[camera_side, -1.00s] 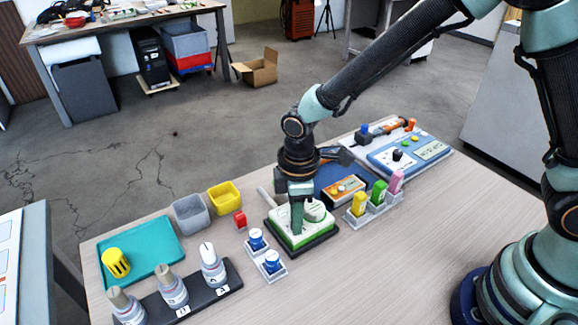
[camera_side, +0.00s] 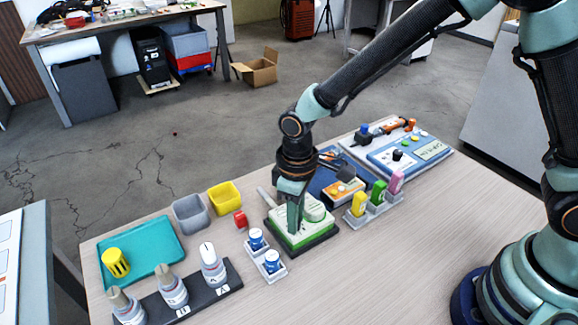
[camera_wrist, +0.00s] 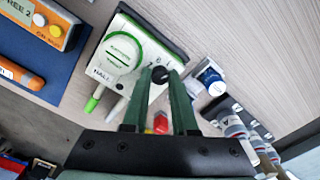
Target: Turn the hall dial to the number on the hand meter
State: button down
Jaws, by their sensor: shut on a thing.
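The hall unit (camera_side: 317,211) is a white and green box on a dark base at the middle of the table. In the wrist view, its panel (camera_wrist: 112,77) shows the word HALL and a green ring. Its dial (camera_wrist: 161,74) is a small black knob near the panel edge. My gripper (camera_wrist: 164,80) points down with its two green fingers shut on the knob; it also shows in the side view (camera_side: 295,230). The orange meter (camera_side: 345,191) lies on a blue mat; its display (camera_wrist: 18,8) appears to end in 2. The dial's numerals are partly hidden and blurred.
A holder (camera_side: 371,213) with yellow, green and pink pieces stands right of the hall unit. The table's front right is clear.

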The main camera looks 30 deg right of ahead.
jog(key=shift+m, duration=1.4)
jog(key=shift+f, duration=0.1)
jog(key=c, duration=0.7)
grip_release()
